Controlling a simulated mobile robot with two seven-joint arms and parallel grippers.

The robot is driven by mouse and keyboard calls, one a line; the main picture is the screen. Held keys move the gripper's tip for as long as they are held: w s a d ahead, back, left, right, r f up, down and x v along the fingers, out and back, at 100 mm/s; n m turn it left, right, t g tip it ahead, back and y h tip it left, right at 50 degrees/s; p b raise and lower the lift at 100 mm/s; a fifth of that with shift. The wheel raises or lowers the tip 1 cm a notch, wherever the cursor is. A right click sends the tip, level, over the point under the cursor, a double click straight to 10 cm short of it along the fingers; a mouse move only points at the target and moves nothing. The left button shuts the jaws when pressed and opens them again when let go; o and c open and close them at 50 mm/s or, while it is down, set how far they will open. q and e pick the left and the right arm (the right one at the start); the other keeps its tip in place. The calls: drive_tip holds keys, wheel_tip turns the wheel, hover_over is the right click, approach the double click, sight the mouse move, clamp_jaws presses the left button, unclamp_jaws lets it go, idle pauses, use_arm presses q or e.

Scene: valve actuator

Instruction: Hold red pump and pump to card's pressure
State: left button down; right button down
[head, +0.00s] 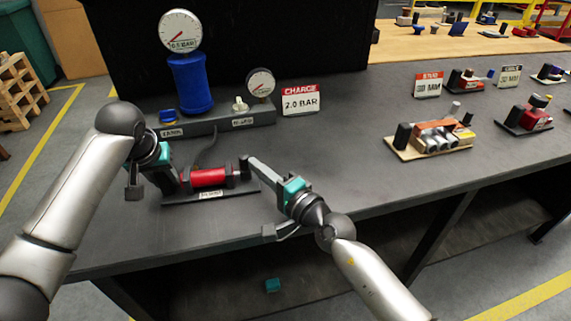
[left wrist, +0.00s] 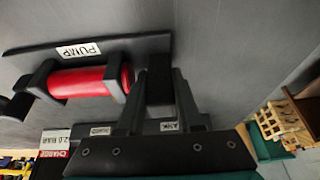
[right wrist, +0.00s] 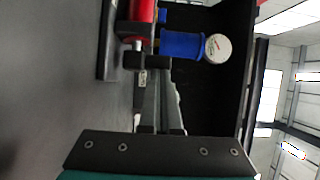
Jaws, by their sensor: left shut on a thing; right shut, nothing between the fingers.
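The red pump (head: 208,178) lies on its dark base, labelled PUMP, at the bench front; it also shows in the left wrist view (left wrist: 80,82). My left gripper (head: 181,182) is shut on the dark block at the pump's left end. My right gripper (head: 250,162) is shut and empty, its tips at the dark handle (right wrist: 147,62) on the pump's right end. The card (head: 300,98) reads CHARGE 2.0 BAR. The large gauge (head: 180,31) tops the blue tank (head: 190,84); its small readout looks like 0.5 BAR but is blurry.
A small gauge (head: 260,83) and pale knob (head: 240,105) stand on the rear base, with a blue part (head: 168,117) at left. A dark hose (head: 207,148) runs behind the pump. A block assembly (head: 436,137) and other cards stand right. The mid-bench is clear.

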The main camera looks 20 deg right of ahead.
drive_tip(key=shift+a, duration=0.1)
idle(0.3)
drive_tip(key=shift+s+d+f, duration=0.1)
drive_tip(key=shift+s+d, duration=0.05)
drive_tip(key=shift+d, duration=0.25)
drive_tip(key=d, duration=0.1)
drive_tip(key=s+d, duration=0.1)
drive_tip(key=d, duration=0.1)
drive_tip(key=shift+s+d, duration=0.2)
drive_tip(key=v, duration=0.9)
drive_tip(key=shift+s+d, duration=0.15)
drive_tip(key=shift+s, duration=0.15)
drive_tip(key=c, duration=1.6)
unclamp_jaws()
